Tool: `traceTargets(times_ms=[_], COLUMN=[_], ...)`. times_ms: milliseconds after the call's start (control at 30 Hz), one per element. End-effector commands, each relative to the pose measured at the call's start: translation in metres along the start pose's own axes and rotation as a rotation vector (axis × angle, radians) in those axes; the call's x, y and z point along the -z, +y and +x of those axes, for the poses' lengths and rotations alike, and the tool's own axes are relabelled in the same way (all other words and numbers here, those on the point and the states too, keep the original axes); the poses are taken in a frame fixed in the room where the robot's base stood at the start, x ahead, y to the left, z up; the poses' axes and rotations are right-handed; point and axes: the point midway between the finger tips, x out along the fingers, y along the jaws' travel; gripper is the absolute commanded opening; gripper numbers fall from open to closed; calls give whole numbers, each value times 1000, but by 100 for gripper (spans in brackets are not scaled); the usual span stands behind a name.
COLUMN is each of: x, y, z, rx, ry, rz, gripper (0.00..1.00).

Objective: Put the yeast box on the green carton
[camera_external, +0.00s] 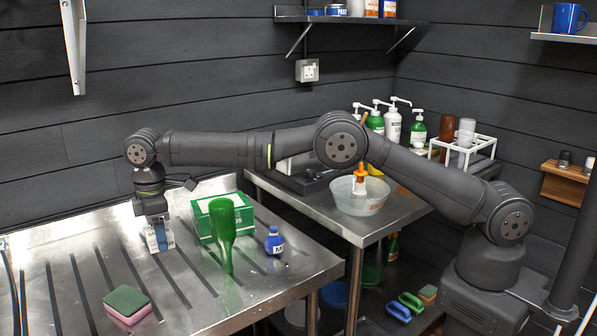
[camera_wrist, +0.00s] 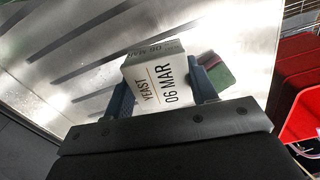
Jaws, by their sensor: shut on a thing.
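The yeast box (camera_wrist: 160,84) is white with a grey-green end and reads "YEAST 06 MAR" in the wrist view. My gripper (camera_wrist: 163,92) is shut on it, with a blue finger on each side. In the external view my gripper (camera_external: 159,235) points down at the steel table, left of the green carton, with the yeast box (camera_external: 153,241) between its fingers. I cannot tell whether the box touches the table. The green carton (camera_external: 206,209) has a white label band and stands on the table. A green bottle partly hides its front.
The upside-down green bottle (camera_external: 223,236) stands close in front of the carton. A small blue bottle (camera_external: 274,241) is to its right. A green and pink sponge (camera_external: 127,304) lies at the front left. The slotted steel table (camera_external: 72,240) is clear around the gripper's left side.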

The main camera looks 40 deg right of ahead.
Motion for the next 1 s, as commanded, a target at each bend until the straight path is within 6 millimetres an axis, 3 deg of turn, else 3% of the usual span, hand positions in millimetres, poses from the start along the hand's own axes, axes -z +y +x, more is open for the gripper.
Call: traceTargets(times_ms=[167,400,533,800,1000], x=[-37,-138,-200,-319,-368], y=[34,95,118,136,134], z=[-25,-60,-76,-100,-107], rx=[-1,-1,-1,-1,0], ry=[1,0,0,0,0], rz=[-5,-36,-56,-96,-116], gripper=[29,29,29,29,29])
